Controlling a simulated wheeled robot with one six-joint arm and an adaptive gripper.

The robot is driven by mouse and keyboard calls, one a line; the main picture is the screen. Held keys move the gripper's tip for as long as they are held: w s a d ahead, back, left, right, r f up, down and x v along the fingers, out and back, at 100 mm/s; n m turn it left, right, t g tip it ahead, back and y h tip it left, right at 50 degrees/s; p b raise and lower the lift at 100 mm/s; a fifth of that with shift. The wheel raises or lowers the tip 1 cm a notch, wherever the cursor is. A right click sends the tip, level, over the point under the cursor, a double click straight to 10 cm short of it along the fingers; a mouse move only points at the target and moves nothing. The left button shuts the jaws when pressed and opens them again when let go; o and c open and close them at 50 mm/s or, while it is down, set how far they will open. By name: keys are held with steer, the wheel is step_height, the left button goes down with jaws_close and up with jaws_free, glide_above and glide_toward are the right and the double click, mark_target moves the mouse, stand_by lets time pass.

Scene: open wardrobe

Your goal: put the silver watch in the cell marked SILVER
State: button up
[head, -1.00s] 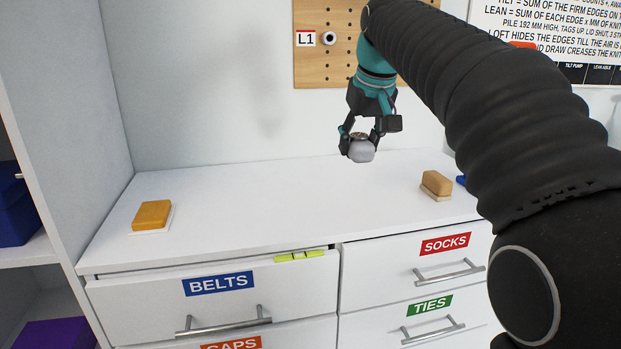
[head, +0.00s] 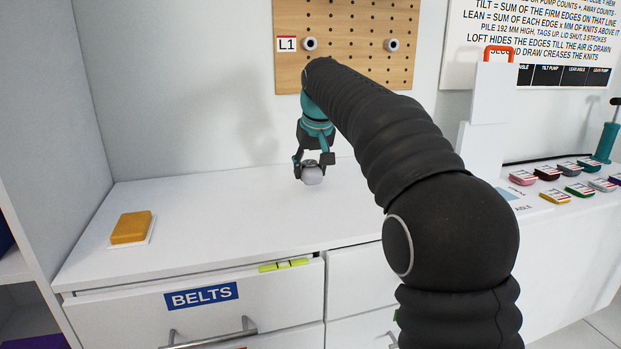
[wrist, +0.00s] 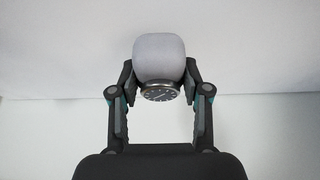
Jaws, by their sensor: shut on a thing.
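My gripper (head: 314,164) is shut on the silver watch (wrist: 160,92), which has a dark round face and sits on a pale grey cushion (wrist: 160,58). In the wrist view both fingers press on the sides of the watch and cushion. In the head view the cushion (head: 312,175) hangs under my fingers, over the white dresser top (head: 215,205); I cannot tell the exact gap. No cell marked SILVER can be made out in these frames.
A yellow block (head: 131,227) lies on a white pad at the left of the dresser top. The BELTS drawer (head: 200,297) is slightly open, with a green level (head: 283,265) at its edge. Several coloured tags (head: 553,195) lie on the right-hand table. A pegboard (head: 350,45) hangs behind.

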steer(key=shift+f, duration=1.25)
steer(key=shift+f, duration=0.15)
steer(key=o, duration=1.2)
steer(key=shift+c, duration=0.2)
steer(key=v, duration=1.2)
steer(key=shift+p, duration=0.4)
steer(key=shift+s+d, duration=0.1)
